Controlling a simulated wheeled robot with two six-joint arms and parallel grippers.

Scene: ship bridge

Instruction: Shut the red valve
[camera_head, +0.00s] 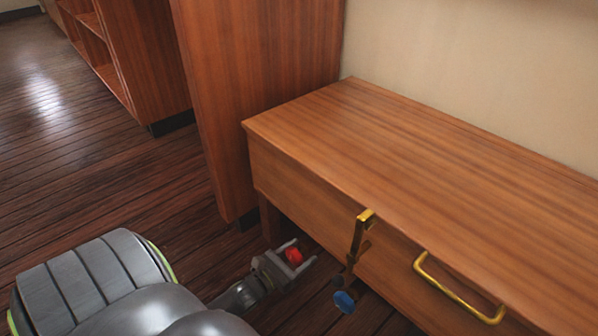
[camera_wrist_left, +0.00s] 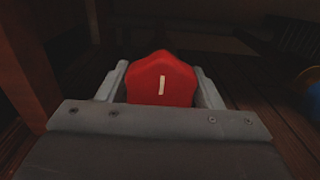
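The red valve (camera_head: 294,256) is low beneath the front of the wooden desk. In the left wrist view the red valve (camera_wrist_left: 162,80) fills the middle, with a pale line mark on its face. My left gripper (camera_head: 298,257) has its two fingers on either side of the red valve; in the wrist view (camera_wrist_left: 162,92) they flank it closely. Whether the fingers press on it I cannot tell for sure. The valve's stem and mounting are hidden. My right gripper is not in view.
The wooden desk (camera_head: 420,165) overhangs the valve area. A blue valve (camera_head: 344,301) is to the right, below a brass-edged bracket (camera_head: 358,238). A brass handle (camera_head: 458,287) sticks out from the desk front. A wooden panel (camera_head: 250,90) stands at the left; open floor (camera_head: 90,170) lies beyond.

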